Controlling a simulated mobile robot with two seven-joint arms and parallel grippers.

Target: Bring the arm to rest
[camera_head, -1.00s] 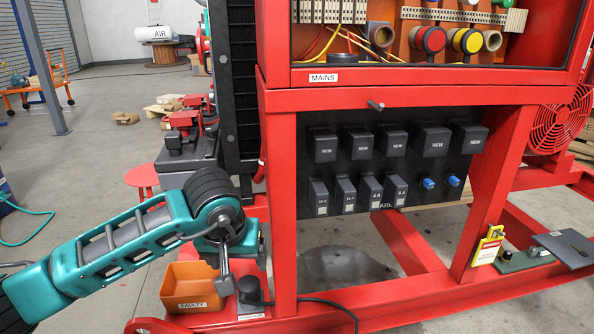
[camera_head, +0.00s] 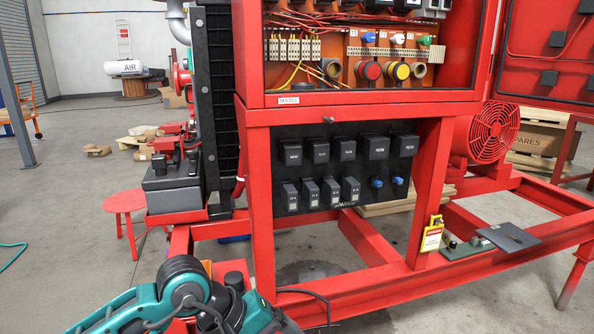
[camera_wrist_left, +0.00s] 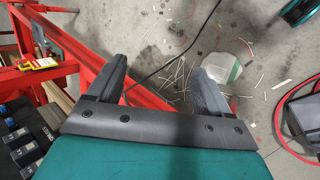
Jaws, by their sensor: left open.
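My left arm (camera_head: 186,290) comes in low at the bottom left of the head view, in front of the red skid frame (camera_head: 345,302). Its gripper end is cut off by the bottom edge there. In the left wrist view my left gripper (camera_wrist_left: 160,82) is open. Its two dark fingers stand wide apart with nothing between them but a view of the floor, a red beam and a dark cable. My right gripper is in neither view.
The mains cabinet (camera_head: 300,100) stands open above a black panel (camera_head: 340,167) of plug-in blocks. A yellow tag (camera_head: 432,236) hangs on the right post. A red stool (camera_head: 124,200) stands at left. The wrist view shows scraps (camera_wrist_left: 180,75) on the floor. Open floor lies at left.

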